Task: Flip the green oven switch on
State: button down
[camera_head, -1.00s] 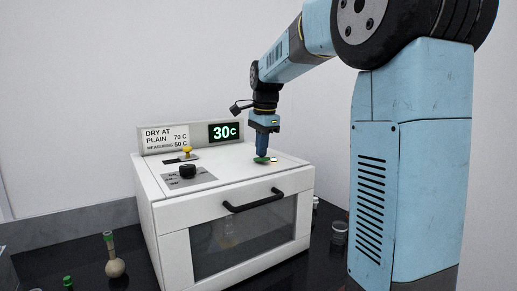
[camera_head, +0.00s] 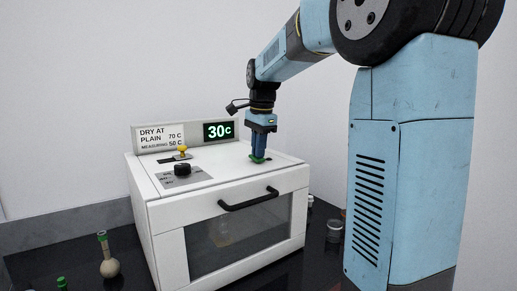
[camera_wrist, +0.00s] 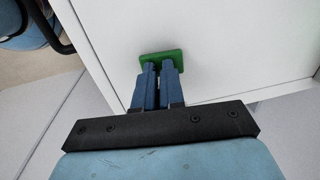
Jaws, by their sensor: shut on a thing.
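The green switch (camera_head: 258,160) is on the top of the white oven (camera_head: 160,210), towards its right side. In the wrist view the green switch (camera_wrist: 163,56) shows as a flat bar on the white surface, partly covered by my fingers. My gripper (camera_head: 258,154) points straight down at it. In the wrist view my gripper (camera_wrist: 160,70) has its two blue fingers close together, shut on the green switch. The fingers hide how much of it is held. The oven display (camera_head: 218,131) reads 30 C in green.
A yellow-topped switch (camera_head: 182,150) and a black knob (camera_head: 182,170) are on the oven's left top. A black handle (camera_head: 248,200) crosses its front door. A flask (camera_head: 108,266) stands at left on the dark bench, and a glass container (camera_head: 334,230) at right.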

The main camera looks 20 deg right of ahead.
aim_at(262, 159)
notch_tip(262, 159, up, 14)
jog(key=s, duration=0.1)
jog(key=shift+s+d, duration=0.2)
jog(key=shift+s, duration=0.15)
jog(key=shift+f, duration=0.15)
jog(key=s+a+f+n+t, duration=0.1)
jog(key=s+f+n+t, duration=0.1)
jog(key=s+f+n, duration=0.5)
jog(key=s+a+f+n+t, duration=0.1)
jog(key=s+f+n+t, duration=0.1)
jog(key=s+f+n, duration=0.6)
jog(key=s+f, duration=0.6)
jog(key=s, duration=0.4)
jog(key=shift+s, duration=0.35)
